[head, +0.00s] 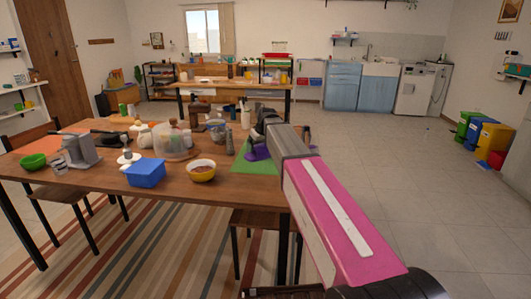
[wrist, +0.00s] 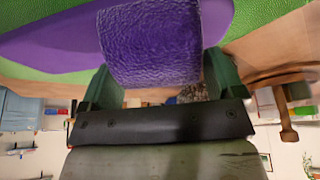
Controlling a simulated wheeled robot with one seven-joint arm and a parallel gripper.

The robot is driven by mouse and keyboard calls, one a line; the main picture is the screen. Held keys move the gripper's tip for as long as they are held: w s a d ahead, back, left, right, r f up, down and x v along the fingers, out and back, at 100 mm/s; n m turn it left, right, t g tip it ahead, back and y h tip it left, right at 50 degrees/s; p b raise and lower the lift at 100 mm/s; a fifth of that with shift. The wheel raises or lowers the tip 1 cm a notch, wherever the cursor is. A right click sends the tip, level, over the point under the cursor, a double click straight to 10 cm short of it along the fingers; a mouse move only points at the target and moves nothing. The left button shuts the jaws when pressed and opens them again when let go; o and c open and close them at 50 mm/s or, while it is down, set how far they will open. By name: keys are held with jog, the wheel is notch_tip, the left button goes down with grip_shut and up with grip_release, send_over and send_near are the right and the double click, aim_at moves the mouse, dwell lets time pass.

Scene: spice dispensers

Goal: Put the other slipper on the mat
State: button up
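The green mat (head: 249,168) lies at the right end of the wooden table, partly hidden by my arm; it also shows in the wrist view (wrist: 270,15). A purple slipper (head: 257,153) is at the mat, under my gripper. In the wrist view a textured purple slipper part (wrist: 150,42) fills the space between my two dark green fingers. My gripper (wrist: 155,72) touches it on both sides with no clear gap. A flat purple sole (wrist: 50,48) shows behind it over the mat; I cannot tell whether it is the same slipper. In the head view my fingertips are hidden.
On the table, a yellow-rimmed bowl (head: 201,171), a blue box (head: 146,173) and a domed tray (head: 175,143) stand left of the mat. A chair stands at the table's front.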

jog(key=c, duration=0.7)
jog(key=shift+r, duration=0.15)
